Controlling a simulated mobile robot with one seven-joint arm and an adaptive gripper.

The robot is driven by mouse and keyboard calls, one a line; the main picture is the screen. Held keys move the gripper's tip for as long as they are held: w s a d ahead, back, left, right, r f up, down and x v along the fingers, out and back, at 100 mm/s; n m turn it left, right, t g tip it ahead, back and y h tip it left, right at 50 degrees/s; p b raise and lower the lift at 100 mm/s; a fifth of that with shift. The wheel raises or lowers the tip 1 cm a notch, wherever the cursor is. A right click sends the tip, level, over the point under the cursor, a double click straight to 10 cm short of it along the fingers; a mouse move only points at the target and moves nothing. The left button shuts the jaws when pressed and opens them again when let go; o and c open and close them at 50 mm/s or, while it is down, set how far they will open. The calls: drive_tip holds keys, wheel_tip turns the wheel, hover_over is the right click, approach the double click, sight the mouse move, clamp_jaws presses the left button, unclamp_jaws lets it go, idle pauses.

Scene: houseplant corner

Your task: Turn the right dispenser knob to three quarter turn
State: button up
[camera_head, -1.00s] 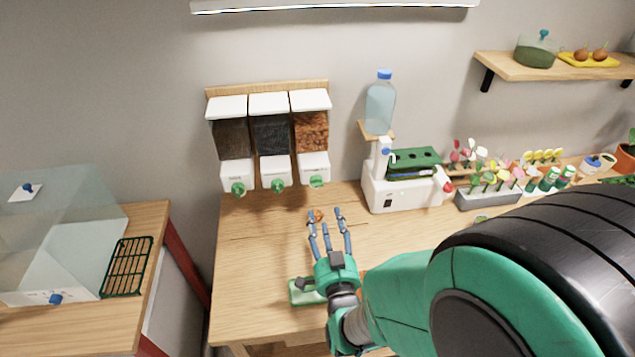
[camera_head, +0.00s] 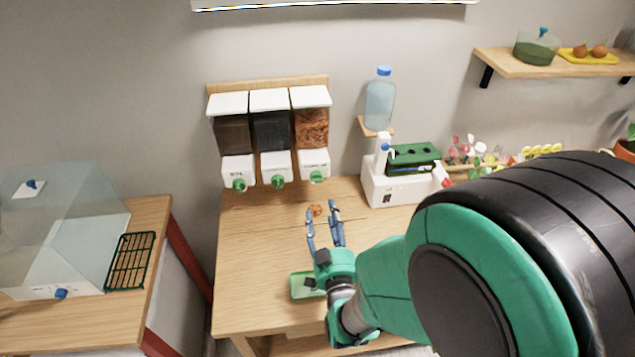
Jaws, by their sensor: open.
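Three dispensers hang side by side on a wooden wall board (camera_head: 268,84). The right dispenser (camera_head: 311,127) holds orange-brown chips and has a green knob (camera_head: 317,177) on its white front. The knob's exact angle is too small to tell. The middle dispenser (camera_head: 271,130) holds dark material, and the left dispenser (camera_head: 233,135) holds brown material; each has a green knob. My gripper (camera_head: 322,213) is open and empty, with its blue fingers pointing toward the wall, below and in front of the right knob and apart from it.
A small orange-brown heap (camera_head: 316,210) lies on the wooden table (camera_head: 255,265) near the fingertips. A green tray (camera_head: 302,286) lies beside my wrist. A white machine (camera_head: 385,187) and a water bottle (camera_head: 380,104) stand to the right. The table's left part is clear.

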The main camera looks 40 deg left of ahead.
sight(317, 181)
drive_tip(key=b+x, duration=0.1)
drive_tip(key=x, duration=1.2)
drive_tip(key=shift+w+a+f, duration=0.1)
drive_tip(key=shift+w+a, duration=0.05)
drive_tip(key=c, duration=1.1)
drive_tip(key=shift+b, duration=0.4)
drive_tip(key=shift+c, duration=0.2)
